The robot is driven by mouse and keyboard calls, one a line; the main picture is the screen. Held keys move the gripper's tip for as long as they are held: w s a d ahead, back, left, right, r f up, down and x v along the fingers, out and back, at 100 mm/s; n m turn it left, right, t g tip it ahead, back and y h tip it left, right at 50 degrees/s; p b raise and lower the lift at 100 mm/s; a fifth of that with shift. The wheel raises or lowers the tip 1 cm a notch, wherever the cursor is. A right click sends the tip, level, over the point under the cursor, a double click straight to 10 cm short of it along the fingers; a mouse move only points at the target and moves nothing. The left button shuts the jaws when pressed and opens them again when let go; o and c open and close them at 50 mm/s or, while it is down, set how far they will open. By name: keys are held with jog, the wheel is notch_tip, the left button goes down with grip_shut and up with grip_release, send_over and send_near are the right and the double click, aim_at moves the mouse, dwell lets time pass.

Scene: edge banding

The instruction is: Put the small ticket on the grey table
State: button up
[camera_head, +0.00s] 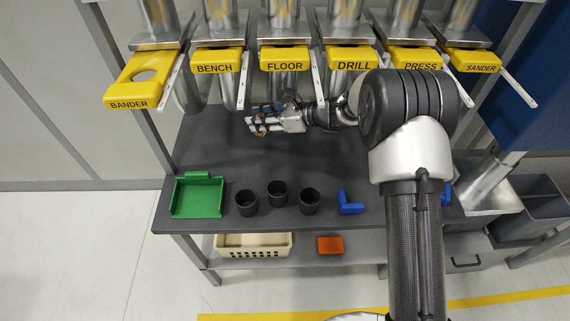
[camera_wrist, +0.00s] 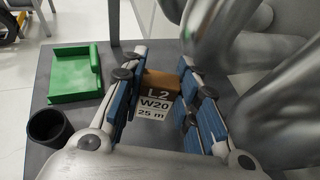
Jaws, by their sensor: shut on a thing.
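The small ticket (camera_wrist: 156,98) shows in the wrist view as a small brown piece with "L2" and a white label reading "W20 25 m". My gripper (camera_wrist: 158,85) is shut on it, with the blue-padded fingers on either side. In the head view my gripper (camera_head: 257,128) reaches left over the back part of the grey table (camera_head: 215,150), and only a bit of brown shows at the fingertips. I cannot tell the exact height of the ticket above the table.
A green tray (camera_head: 197,196), several black cups (camera_head: 278,192) and a blue bracket (camera_head: 350,203) stand along the table's front. Yellow-labelled duct gates (camera_head: 285,58) hang over the back. A beige basket (camera_head: 252,245) and an orange box (camera_head: 329,244) sit below. The table's left middle is clear.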

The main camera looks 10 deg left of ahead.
notch_tip(320, 180, down, 17)
jog(key=b, duration=0.4)
jog(key=shift+s+f+b, duration=0.1)
jog(key=shift+s+b, duration=0.05)
jog(key=shift+b, duration=0.2)
jog(key=shift+f, duration=0.1)
jog(key=shift+f, duration=0.15)
jog(key=o, duration=0.9)
jog(key=shift+d+r, duration=0.15)
jog(key=shift+r, duration=0.2)
jog(key=p+v, duration=0.3)
jog(key=v, duration=0.8)
jog(key=shift+d, duration=0.35)
